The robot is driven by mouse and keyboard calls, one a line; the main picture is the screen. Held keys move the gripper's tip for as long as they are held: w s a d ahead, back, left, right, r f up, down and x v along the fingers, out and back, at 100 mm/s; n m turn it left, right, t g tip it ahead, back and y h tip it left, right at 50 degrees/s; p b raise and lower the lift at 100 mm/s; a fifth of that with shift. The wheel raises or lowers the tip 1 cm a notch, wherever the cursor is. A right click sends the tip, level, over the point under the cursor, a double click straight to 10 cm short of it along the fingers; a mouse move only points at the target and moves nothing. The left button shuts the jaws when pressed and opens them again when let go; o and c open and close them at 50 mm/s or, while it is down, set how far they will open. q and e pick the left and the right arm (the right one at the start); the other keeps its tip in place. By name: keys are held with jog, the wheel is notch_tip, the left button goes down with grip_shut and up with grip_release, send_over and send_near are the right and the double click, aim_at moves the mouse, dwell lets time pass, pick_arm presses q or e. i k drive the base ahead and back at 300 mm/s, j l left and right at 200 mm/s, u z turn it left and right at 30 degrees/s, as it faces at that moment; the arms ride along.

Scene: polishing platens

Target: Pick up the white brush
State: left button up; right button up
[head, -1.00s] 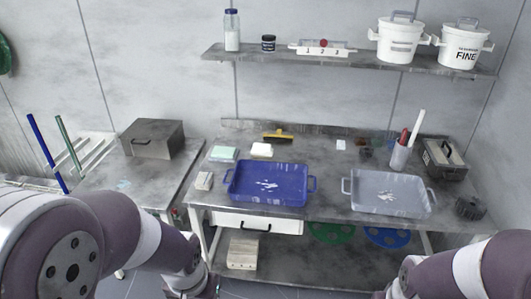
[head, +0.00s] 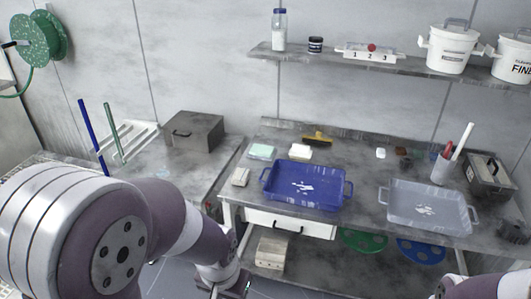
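A long white handle (head: 462,141) stands tilted in a light cup (head: 440,172) at the back right of the workbench, beside a red handle (head: 448,150). It looks like the white brush, but its other end is hidden in the cup. My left gripper (head: 230,291) is at the bottom edge, low in front of the bench and far from the cup; its fingers are cut off. My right gripper (head: 438,291) barely shows at the bottom edge, below the grey tray, with its fingers also cut off. Neither gripper is near the cup.
A blue tray (head: 306,205) and a grey tray (head: 430,229) stand on the bench, the grey one in front of the cup. A dark toolbox (head: 488,176) is right of the cup. A shelf (head: 390,69) with white buckets (head: 450,48) hangs above. Clear bench lies between the trays.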

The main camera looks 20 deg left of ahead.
aim_at(298, 152)
jog(key=i+j+z, duration=0.7)
jog(key=i+j, duration=0.25)
jog(key=i+j+z, duration=0.35)
jog(key=j, duration=0.35)
